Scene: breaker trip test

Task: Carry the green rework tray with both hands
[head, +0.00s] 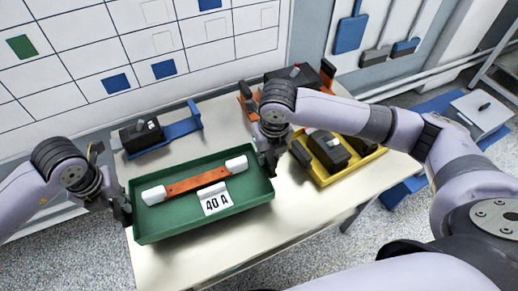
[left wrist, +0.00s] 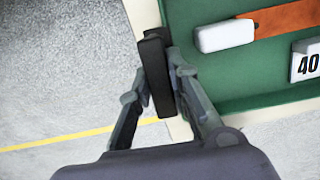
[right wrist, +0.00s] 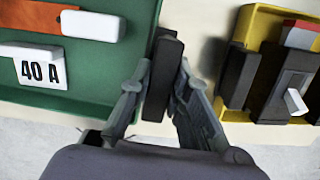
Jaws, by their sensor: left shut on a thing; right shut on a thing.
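The green rework tray (head: 160,222) is at the left of the table in the head view. In it lie an orange bar with white end blocks (head: 197,181) and a white "40 A" card (head: 215,199). My left gripper (head: 122,211) is at the tray's left side, shut on a black handle that shows in the left wrist view (left wrist: 156,70). My right gripper (head: 268,162) is at the tray's right side, shut on the black handle there, seen in the right wrist view (right wrist: 163,80). The tray looks about level; I cannot tell whether it touches the table.
A blue holder (head: 182,128) with a black breaker (head: 142,135) stands behind the tray. A yellow tray (head: 374,157) with black breakers (head: 328,150) is to the right, close to my right gripper. An orange holder (head: 327,75) is at the back. The table (head: 300,220) is bare in front.

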